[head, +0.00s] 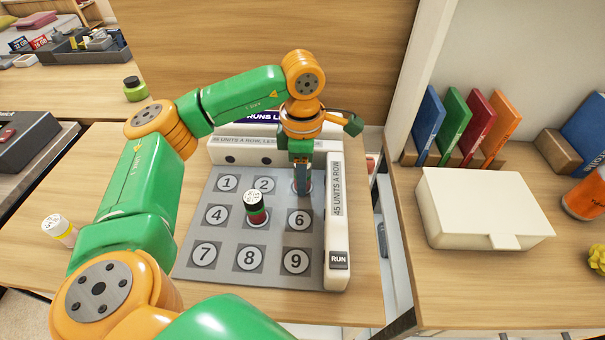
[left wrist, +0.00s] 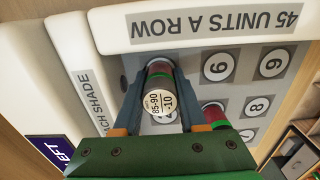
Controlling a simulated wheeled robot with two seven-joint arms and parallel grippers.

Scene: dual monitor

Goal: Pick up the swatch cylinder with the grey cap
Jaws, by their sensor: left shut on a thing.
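The swatch cylinder (left wrist: 160,84) between my left fingers has a grey cap with a pale printed top, a green band and a dark reddish body. My left gripper (left wrist: 158,92) is shut on it, pointing down. In the head view my left gripper (head: 302,188) is at the upper right pad spot, beside spot 2, and mostly hides the cylinder. I cannot tell whether the cylinder touches the pad. A second cylinder (head: 257,210), with a dark cap, green band and red base, stands on the middle spot; it also shows in the left wrist view (left wrist: 214,115). My right gripper is out of view.
The grey numbered pad (head: 275,240) has white raised bars (head: 338,225) along its back and right side. A cream box (head: 483,208) and upright books (head: 455,120) are on the right.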

